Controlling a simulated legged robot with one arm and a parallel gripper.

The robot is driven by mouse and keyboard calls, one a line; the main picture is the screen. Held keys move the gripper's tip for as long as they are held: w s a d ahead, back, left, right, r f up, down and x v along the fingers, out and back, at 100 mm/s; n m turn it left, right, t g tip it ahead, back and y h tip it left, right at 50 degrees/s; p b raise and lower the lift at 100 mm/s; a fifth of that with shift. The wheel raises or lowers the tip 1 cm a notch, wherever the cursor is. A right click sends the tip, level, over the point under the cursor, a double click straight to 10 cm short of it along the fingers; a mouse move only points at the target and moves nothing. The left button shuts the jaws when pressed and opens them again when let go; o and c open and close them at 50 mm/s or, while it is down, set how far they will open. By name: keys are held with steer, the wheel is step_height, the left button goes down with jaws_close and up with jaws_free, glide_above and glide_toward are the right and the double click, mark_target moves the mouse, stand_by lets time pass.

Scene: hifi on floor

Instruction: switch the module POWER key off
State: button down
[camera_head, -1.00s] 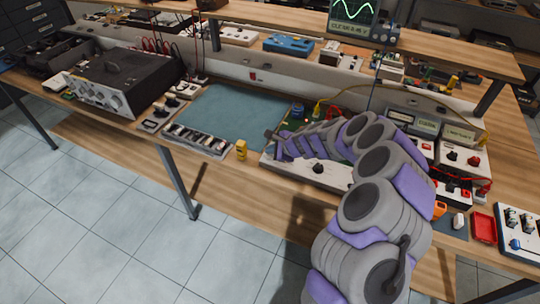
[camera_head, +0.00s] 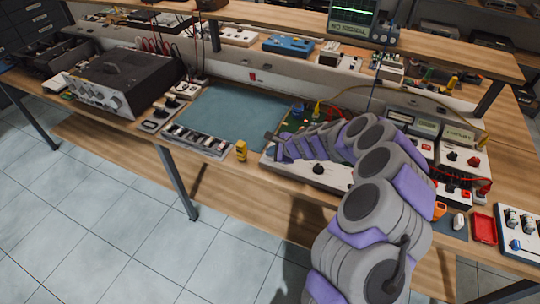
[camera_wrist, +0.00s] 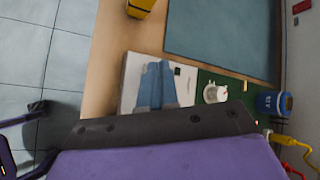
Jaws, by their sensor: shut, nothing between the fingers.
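The module is a white panel (camera_head: 330,180) with a dark knob (camera_head: 318,169) and a green circuit board (camera_head: 292,124) behind it. In the wrist view the white panel (camera_wrist: 133,72) lies under my gripper (camera_wrist: 158,66), with the green board (camera_wrist: 232,83) to the right. My gripper (camera_head: 271,137) is at the module's left end; its blue-grey fingers are shut together with nothing between them. A small dark mark (camera_wrist: 177,71) shows beside the fingertips; I cannot tell whether it is the POWER key. No key label is readable, and my arm hides part of the panel.
A yellow block (camera_head: 241,150) stands left of the module, near the bench's front edge. A blue cylinder (camera_wrist: 273,103) and yellow and red leads are at the board's far side. The blue-green mat (camera_head: 225,112) is clear.

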mark_target(272, 158)
steer(key=shift+r, duration=0.3)
step_height(272, 158, up, 6)
steer(key=p, duration=0.5)
stand_by(0.6)
